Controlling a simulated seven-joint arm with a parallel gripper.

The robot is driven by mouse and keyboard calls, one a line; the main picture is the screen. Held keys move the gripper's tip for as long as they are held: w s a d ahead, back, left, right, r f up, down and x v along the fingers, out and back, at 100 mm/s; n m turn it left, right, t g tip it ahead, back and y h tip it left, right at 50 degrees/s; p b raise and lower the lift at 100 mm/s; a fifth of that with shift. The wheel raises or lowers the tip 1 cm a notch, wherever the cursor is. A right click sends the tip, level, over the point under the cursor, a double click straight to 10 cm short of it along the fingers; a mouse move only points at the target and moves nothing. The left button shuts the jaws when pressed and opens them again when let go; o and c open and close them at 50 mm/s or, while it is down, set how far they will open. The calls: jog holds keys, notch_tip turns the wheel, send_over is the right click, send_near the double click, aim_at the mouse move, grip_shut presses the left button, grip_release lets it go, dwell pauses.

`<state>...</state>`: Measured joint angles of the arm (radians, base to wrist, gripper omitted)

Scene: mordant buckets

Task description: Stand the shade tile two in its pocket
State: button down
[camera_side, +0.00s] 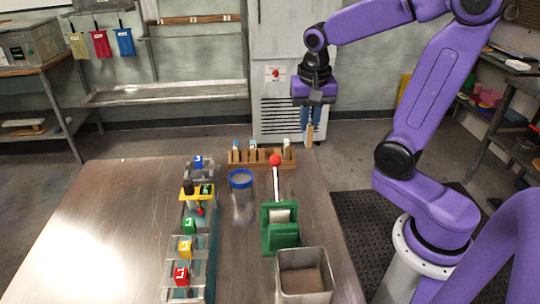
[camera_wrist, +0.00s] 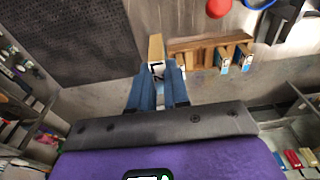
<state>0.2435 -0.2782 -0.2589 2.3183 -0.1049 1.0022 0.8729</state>
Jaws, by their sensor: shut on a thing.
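My gripper (camera_side: 313,128) has blue fingers shut on a tan tile (camera_side: 309,139), which hangs upright in the air near the right end of the rack. In the wrist view the tile (camera_wrist: 156,46) stands between the fingertips (camera_wrist: 159,88), with a white, dark-marked face partly hidden by them. The wooden rack (camera_side: 263,163) stands at the table's far edge and also shows in the wrist view (camera_wrist: 190,43). Several small tiles with white and blue tops stand in it. I cannot read which tile is number two.
Stands with coloured blocks (camera_side: 187,249) line the left. The far-left tabletop is clear.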

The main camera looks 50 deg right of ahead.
jog(key=shift+w+d+f, duration=0.3)
jog(key=shift+w+f, duration=1.85)
jog(key=shift+w, duration=0.1)
jog(key=shift+w+d+f, duration=0.25)
jog(key=shift+w+f, duration=1.9)
jog(key=shift+w, duration=0.1)
jog(key=shift+w+d+f, duration=0.3)
jog(key=shift+w+f, duration=1.85)
jog(key=shift+w, duration=0.1)
jog(key=shift+f, duration=0.1)
jog(key=c, duration=1.1)
grip_release()
